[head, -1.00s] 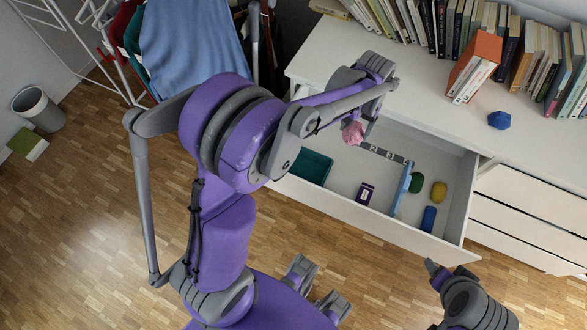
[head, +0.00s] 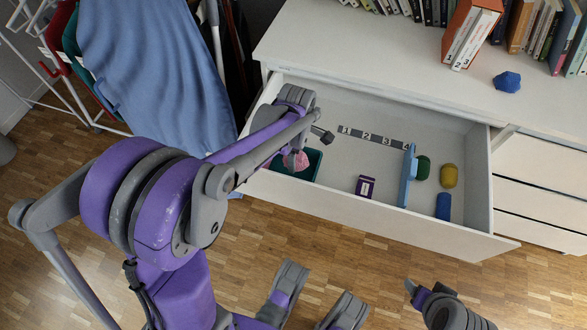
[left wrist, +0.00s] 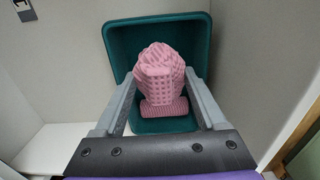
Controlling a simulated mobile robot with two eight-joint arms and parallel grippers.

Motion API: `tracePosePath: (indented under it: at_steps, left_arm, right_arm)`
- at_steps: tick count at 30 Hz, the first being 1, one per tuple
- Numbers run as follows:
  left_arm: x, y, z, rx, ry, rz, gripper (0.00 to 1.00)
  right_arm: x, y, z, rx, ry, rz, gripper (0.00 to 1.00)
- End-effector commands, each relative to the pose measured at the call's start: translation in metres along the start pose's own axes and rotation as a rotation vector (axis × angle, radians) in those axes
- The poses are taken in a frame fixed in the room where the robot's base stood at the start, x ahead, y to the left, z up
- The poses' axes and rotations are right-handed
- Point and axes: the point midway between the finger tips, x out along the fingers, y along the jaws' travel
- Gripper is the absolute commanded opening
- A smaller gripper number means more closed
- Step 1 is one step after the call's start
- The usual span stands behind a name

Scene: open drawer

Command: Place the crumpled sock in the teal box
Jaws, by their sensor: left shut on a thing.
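The crumpled sock is pink and knitted. In the left wrist view the sock (left wrist: 160,80) is between the two fingers of my left gripper (left wrist: 162,100), which is shut on it. The teal box (left wrist: 192,27) lies behind and around the sock in that view. In the head view the sock (head: 296,161) shows below my left gripper (head: 300,150), over the teal box (head: 313,168) at the left end of the open drawer. I cannot tell whether the sock touches the box floor. My right gripper (head: 411,287) is in front of the drawer, low in the view; its fingers are unclear.
The open drawer (head: 480,180) also holds a purple box (head: 365,186), a blue divider (head: 407,175), and green (head: 423,168), yellow (head: 448,175) and blue (head: 443,206) items right of it. A number strip (head: 375,138) lies inside.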

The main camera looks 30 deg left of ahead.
Motion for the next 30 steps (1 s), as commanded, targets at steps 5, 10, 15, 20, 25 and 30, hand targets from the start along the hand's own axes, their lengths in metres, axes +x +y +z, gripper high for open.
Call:
tracePosePath:
  at_steps: [5, 10, 15, 20, 25, 30]
  left_arm:
    - [0.024, 0.0, 0.0, 0.002, 0.0, 0.0, 0.2]
    - [0.039, 0.0, 0.0, 0.003, 0.0, -0.001, 0.2]
    - [0.062, 0.001, 0.001, 0.003, 0.0, -0.001, 0.2]
    - [0.061, 0.0, 0.0, 0.004, 0.0, 0.0, 0.2]
    - [0.064, 0.0, 0.0, 0.004, 0.0, 0.0, 0.2]
    - [0.065, 0.0, 0.0, 0.004, 0.0, 0.0, 0.93]
  right_arm:
    - [0.009, 0.0, 0.003, 0.0, -0.003, 0.0, 0.67]
    - [0.015, 0.0, 0.004, 0.0, -0.005, 0.0, 0.67]
    - [0.023, 0.0, 0.006, 0.0, -0.007, 0.0, 0.67]
    - [0.022, 0.0, 0.006, 0.0, -0.007, 0.0, 0.67]
    - [0.024, 0.0, 0.007, 0.0, -0.008, 0.0, 0.67]
    - [0.025, 0.0, 0.007, 0.0, -0.008, 0.0, 0.67]
